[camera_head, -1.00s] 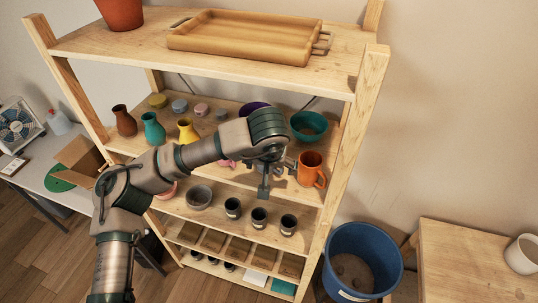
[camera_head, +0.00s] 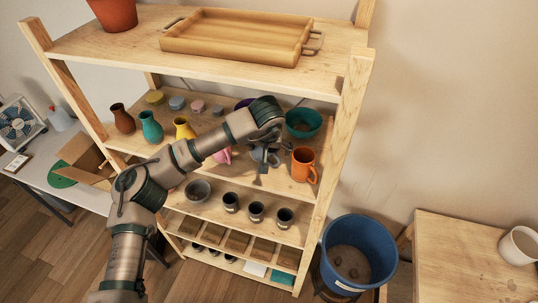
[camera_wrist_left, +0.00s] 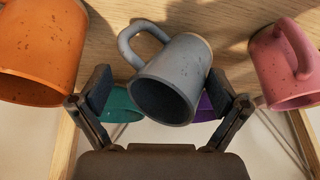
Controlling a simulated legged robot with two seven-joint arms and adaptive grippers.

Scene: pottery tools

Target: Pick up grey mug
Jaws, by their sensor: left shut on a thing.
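The grey mug (camera_wrist_left: 168,80) is speckled and sits between the two fingers of my left gripper (camera_wrist_left: 160,95) in the left wrist view. Its open mouth faces the camera and its handle points to the upper left. My left gripper is shut on it. In the head view my left gripper (camera_head: 264,165) is at the middle shelf, and the grey mug (camera_head: 270,155) is mostly hidden behind it. I cannot tell whether the mug touches the shelf. My right gripper is not in view.
An orange mug (camera_head: 303,164) and a pink mug (camera_head: 222,155) stand on either side. A teal bowl (camera_head: 303,123) is behind. The shelf's right post (camera_head: 342,150) is close. A blue bucket (camera_head: 357,255) stands on the floor.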

